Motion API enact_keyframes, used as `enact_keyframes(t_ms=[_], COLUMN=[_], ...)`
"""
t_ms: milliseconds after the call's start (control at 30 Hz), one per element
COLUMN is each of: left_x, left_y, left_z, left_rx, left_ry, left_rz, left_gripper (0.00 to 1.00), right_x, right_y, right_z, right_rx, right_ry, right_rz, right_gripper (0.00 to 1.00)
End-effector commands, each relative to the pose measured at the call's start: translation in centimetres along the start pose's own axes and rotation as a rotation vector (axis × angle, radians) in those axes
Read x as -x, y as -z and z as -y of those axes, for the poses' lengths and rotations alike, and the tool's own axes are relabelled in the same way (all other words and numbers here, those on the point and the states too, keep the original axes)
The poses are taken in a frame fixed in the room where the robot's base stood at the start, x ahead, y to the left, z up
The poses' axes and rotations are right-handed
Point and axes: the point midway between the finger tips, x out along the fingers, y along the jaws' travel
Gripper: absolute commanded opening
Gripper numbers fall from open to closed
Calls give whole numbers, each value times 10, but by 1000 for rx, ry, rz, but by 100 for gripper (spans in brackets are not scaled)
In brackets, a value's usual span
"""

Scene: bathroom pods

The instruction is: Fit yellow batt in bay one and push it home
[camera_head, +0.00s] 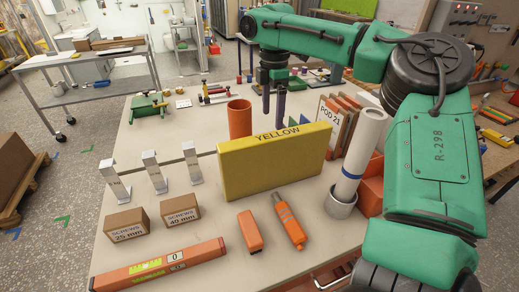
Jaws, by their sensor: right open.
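The yellow batt (272,167), a long block lettered YELLOW, stands on edge across the middle of the table. My right gripper (273,112) points down near the batt's far top edge, with two dark fingers spread and nothing seen between them. I cannot tell whether a fingertip touches the batt. No bay marked one can be made out. My left gripper is not in view.
An orange cylinder (239,119) stands behind the batt. White upright brackets (153,172) and two screw boxes (128,225) are to the left. A level (158,266), orange tools (289,220) and a paper roll in a holder (340,203) are in front and right.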

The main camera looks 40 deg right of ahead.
Motion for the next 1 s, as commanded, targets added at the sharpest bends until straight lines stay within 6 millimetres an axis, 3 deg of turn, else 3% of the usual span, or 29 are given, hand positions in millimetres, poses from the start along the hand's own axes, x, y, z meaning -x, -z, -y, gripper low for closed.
enact_keyframes(t_ms=[300,367,700,933,967,1000], left_x=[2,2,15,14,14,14], left_y=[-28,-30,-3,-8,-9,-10], left_z=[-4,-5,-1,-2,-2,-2], left_rx=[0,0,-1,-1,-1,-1], left_ry=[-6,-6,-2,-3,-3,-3], left_rz=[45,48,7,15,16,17], left_gripper=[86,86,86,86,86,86], right_x=[-74,-83,-136,-142,-142,-142], right_y=[0,0,-3,-3,-3,-3], right_z=[1,1,5,4,4,4], right_rx=[1,1,0,0,0,0], right_ry=[5,3,3,0,0,0], right_rz=[1,1,1,0,0,0], right_gripper=[91,91,91,91,84,68])
